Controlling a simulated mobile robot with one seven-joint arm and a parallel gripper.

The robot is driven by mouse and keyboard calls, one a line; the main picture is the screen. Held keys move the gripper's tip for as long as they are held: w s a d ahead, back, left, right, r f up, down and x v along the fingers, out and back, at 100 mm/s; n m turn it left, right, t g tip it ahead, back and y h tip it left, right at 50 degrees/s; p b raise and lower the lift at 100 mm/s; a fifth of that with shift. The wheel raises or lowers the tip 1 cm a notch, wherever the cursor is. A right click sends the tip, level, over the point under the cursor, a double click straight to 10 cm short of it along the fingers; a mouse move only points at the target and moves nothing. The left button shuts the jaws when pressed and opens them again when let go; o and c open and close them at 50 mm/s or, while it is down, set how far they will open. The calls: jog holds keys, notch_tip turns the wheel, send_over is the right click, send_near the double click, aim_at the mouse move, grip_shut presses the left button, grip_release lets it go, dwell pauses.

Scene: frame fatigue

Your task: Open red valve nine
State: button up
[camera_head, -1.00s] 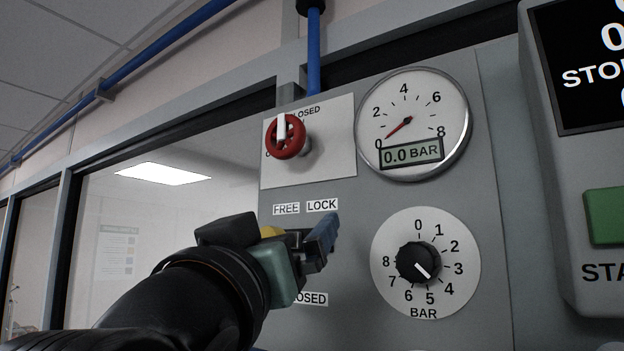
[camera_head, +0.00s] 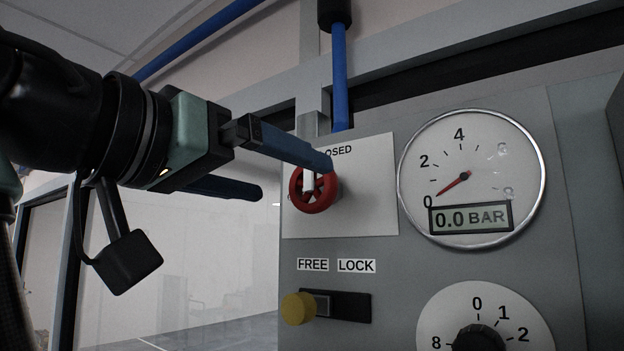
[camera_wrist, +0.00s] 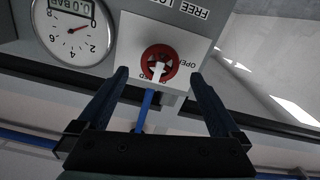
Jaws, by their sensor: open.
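The red valve (camera_head: 315,206) is a small red wheel with a white pointer on a white plate (camera_head: 366,212). The pointer stands upright below the partly hidden CLOSED label; I see no number nine. My gripper (camera_head: 293,178) is open, its two blue fingers reaching towards the wheel from the left. One fingertip overlaps the wheel's upper edge in the head view; contact cannot be told. In the wrist view the red valve (camera_wrist: 158,57) lies between and beyond the open fingers of my gripper (camera_wrist: 158,73).
A yellow knob (camera_head: 297,308) sits under the FREE label on a dark slot. A round gauge (camera_head: 470,150) reads 0.0 BAR. A numbered dial (camera_head: 520,322) is partly in view below it. A blue pipe (camera_head: 341,80) runs above the valve plate.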

aim_at(309, 182)
jog(key=p+x, duration=0.3)
jog(key=x, duration=0.3)
jog(key=shift+w+d+r, duration=0.1)
jog(key=shift+d+r, duration=0.05)
jog(key=shift+r, duration=0.05)
jog(key=shift+w+d+f, duration=0.2)
jog(key=shift+w+d, duration=0.1)
jog(key=shift+w, duration=0.25)
jog(key=c, duration=1.3)
